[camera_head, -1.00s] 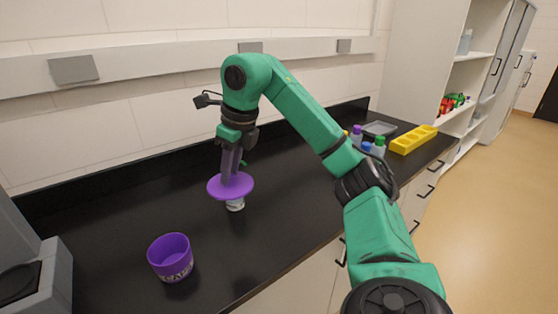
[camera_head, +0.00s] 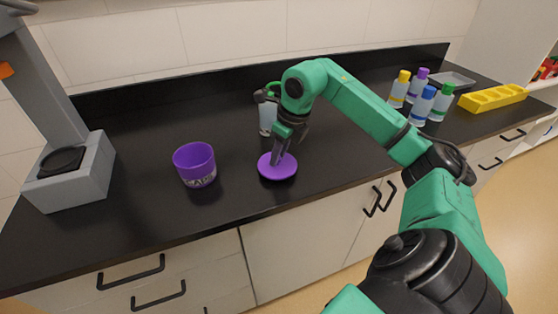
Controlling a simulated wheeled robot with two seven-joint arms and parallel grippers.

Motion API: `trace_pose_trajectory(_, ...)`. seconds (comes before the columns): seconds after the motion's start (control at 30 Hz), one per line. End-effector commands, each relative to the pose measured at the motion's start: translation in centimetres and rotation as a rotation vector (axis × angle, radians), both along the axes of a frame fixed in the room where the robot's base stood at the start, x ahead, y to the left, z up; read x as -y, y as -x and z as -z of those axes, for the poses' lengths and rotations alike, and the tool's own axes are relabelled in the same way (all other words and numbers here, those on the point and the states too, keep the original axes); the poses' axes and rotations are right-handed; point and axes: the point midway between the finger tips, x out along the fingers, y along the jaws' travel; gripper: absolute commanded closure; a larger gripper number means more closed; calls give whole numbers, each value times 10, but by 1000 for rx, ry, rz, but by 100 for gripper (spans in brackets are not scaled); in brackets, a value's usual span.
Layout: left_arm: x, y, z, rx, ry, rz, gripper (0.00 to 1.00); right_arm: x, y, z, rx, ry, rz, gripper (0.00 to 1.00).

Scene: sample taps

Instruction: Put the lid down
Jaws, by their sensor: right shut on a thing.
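The purple round lid (camera_head: 268,170) is at or just above the black counter top, near its front edge. My right gripper (camera_head: 279,160) points down and is shut on the lid from above. I cannot tell for sure whether the lid touches the counter. The purple open cup (camera_head: 195,166) with lettering on its side stands upright to the left of the lid, apart from it. My left gripper is not in view.
A clear container (camera_head: 266,118) stands behind my right gripper, partly hidden. A grey machine (camera_head: 75,172) stands at the left. Several bottles with coloured caps (camera_head: 421,104), a yellow holder (camera_head: 493,98) and a grey tray (camera_head: 452,81) are at the right. The counter (camera_head: 225,212) has free room around the lid.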

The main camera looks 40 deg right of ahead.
Motion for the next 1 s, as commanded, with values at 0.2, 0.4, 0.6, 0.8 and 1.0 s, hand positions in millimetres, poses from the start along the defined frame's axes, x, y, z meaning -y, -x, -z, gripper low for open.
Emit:
trace_pose_trajectory(0.2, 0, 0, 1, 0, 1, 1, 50, 0, 0, 18, 0, 0, 0, 100)
trace_pose_trajectory(0.4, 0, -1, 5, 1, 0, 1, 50, 0, 0, 21, -1, 0, 0, 100)
trace_pose_trajectory(0.6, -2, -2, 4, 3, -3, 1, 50, 0, 0, 20, -1, 0, 0, 42)
trace_pose_trajectory(0.8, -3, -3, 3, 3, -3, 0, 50, 0, 0, 20, -1, 0, 0, 42)
trace_pose_trajectory(1.0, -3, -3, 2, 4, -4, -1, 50, 1, 3, 2, 3, 1, 1, 42)
